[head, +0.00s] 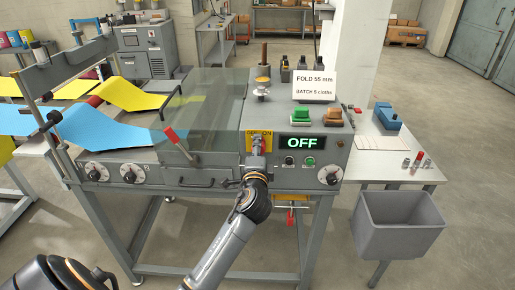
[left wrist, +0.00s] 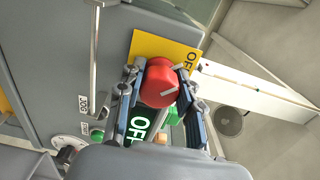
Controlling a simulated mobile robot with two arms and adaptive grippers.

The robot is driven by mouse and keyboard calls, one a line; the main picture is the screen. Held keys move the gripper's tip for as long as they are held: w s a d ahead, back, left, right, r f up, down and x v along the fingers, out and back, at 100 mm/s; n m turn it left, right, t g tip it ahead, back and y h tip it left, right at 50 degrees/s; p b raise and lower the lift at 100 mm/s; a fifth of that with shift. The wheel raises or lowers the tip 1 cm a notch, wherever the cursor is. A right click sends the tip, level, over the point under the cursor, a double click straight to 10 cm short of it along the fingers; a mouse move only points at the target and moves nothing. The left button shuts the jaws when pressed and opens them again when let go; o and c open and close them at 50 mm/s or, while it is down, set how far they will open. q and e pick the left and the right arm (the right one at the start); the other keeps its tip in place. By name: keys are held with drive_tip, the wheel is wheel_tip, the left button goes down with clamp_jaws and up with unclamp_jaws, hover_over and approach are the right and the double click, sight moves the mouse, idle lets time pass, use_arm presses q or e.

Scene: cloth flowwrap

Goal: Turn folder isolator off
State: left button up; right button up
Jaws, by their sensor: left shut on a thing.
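The folder isolator is a round red knob (left wrist: 159,80) on a yellow plate (left wrist: 148,44), shown in the left wrist view. A white line on the knob runs slantwise across its face. In the head view the yellow plate (head: 249,142) is on the machine's front, and my gripper hides the knob. My left gripper (head: 257,152) is in front of the plate. In the left wrist view its fingers are on both sides of the knob, shut on it. My right gripper is not in view.
Small buttons (head: 309,161) sit below the display, and a dial (head: 330,175) is at the right. A clear cover with a red handle (head: 171,134) is at the left. A grey bin (head: 400,222) stands at the right. Blue and yellow cloths lie at the left.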

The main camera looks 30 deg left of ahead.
use_arm(q)
drive_tip(key=o, duration=1.2)
drive_tip(key=v, duration=1.2)
drive_tip(key=shift+w+f, duration=0.1)
drive_tip(key=shift+f, duration=0.05)
